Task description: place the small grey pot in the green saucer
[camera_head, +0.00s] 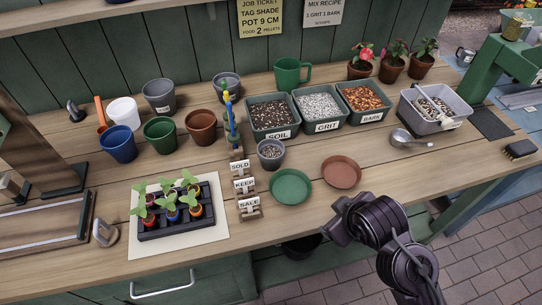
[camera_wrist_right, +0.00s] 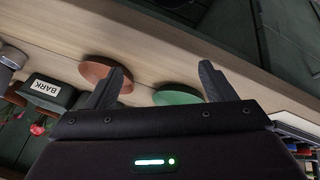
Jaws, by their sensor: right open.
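The small grey pot (camera_head: 271,153), filled with a speckled mix, stands upright on the bench in front of the soil tub. The green saucer (camera_head: 290,187) lies flat and empty just in front of the pot, apart from it. My right gripper (camera_head: 340,212) is at the bench's front edge, right of and nearer than the green saucer. In the right wrist view its two fingers are apart with nothing between them (camera_wrist_right: 158,82). The green saucer (camera_wrist_right: 177,97) shows there beyond the fingers; the small grey pot cannot be made out. My left gripper is not in view.
A terracotta saucer (camera_head: 341,172) lies right of the green one. Tubs of soil (camera_head: 272,115), grit (camera_head: 319,109) and bark (camera_head: 364,99) stand behind. Small wooden label blocks (camera_head: 244,186) and a seedling tray (camera_head: 177,217) are to the left. A metal scoop (camera_head: 405,139) lies right.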

